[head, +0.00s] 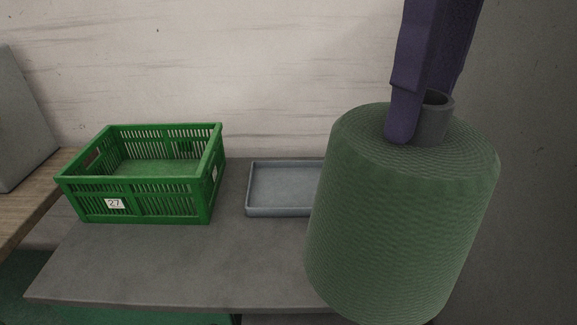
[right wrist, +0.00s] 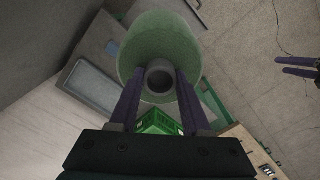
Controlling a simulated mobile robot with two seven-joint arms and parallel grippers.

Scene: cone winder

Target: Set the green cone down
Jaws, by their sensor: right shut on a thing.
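A large green cone (head: 400,220) of wound yarn on a grey tube (head: 433,120) fills the right of the head view, tube end up and slightly tilted. My right gripper (head: 418,118) is shut on the tube's top, one finger on each side, as the right wrist view also shows around the tube (right wrist: 160,78). The cone appears held in the air in front of the table (head: 150,262); its underside is hidden. My left gripper (right wrist: 298,67) shows small at the right edge of the right wrist view, fingers apart and empty, far from the cone.
A shallow blue-grey tray (head: 283,212) lies on the table, its right part hidden behind the cone. A green slatted crate (head: 145,205) labelled 27 stands to its left. Bare table lies in front of both. A wall stands behind, and a wooden surface (head: 30,195) is at far left.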

